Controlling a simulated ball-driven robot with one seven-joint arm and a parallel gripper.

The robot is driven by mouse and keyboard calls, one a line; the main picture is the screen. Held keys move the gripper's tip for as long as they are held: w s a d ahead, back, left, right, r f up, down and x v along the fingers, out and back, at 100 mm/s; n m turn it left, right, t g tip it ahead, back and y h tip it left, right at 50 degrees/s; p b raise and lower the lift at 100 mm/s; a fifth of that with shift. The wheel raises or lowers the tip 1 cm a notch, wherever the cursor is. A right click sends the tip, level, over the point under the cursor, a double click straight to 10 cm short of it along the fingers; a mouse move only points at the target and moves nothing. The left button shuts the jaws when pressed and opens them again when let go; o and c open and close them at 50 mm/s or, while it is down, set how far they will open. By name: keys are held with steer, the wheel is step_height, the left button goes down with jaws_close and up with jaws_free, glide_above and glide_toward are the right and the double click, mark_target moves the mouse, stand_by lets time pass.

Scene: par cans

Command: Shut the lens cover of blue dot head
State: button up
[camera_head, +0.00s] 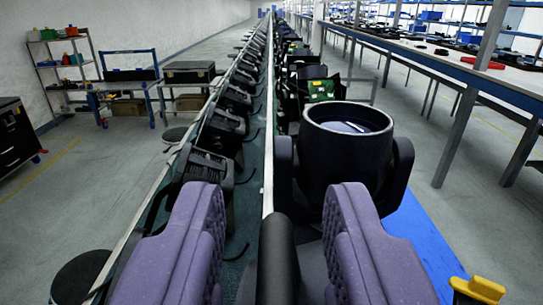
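A large black stage-light head (338,165) stands right of centre in the camera_head view, held in a black yoke. Its round rim faces up and a dark glassy lens (352,127) shows inside it, so no cover lies over this opening. I see no blue dot on it. My gripper (272,205) is at the bottom of the view, its two purple padded fingers wide apart. The right finger overlaps the lower part of the head in the picture; I cannot tell whether they touch. A black rounded post (278,262) shows between the fingers.
A row of black light units (205,150) runs into the distance left of a pale upright divider (268,120). A blue strip (425,245) and a yellow part (478,289) lie at right. Long tables (455,65) stand at right; shelves (65,70) at left.

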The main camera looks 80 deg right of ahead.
steer(key=shift+w+d, duration=0.15)
steer(key=shift+d, duration=0.6)
jaws_close()
steer(key=shift+b, duration=0.55)
